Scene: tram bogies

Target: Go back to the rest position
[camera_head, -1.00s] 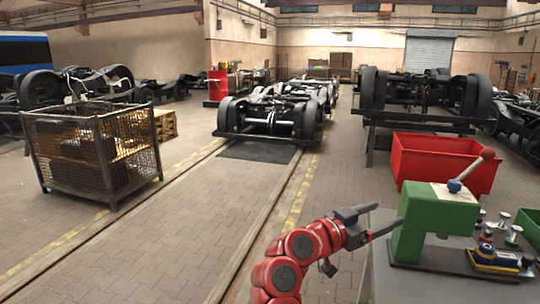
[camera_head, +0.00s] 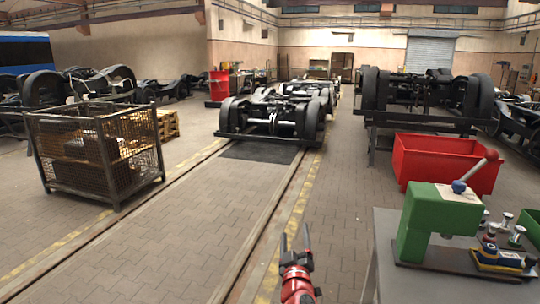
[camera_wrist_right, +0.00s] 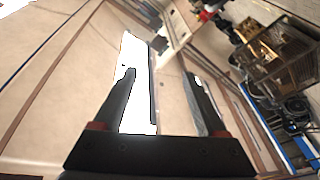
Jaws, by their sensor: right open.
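My right gripper (camera_head: 295,240) shows at the bottom middle of the head view, at the end of a red arm, with its two dark fingers pointing up and away. In the right wrist view my right gripper (camera_wrist_right: 165,88) has its fingers spread apart with nothing between them. It is to the left of the workbench (camera_head: 385,245) and clear of it. My left gripper is not in view.
A green press (camera_head: 436,222) with a red-knobbed lever stands on the workbench, with small parts beside it. A red bin (camera_head: 440,160) is behind. A wire crate (camera_head: 95,155) stands left. Bogies (camera_head: 272,118) sit further back. The paved floor in the middle is free.

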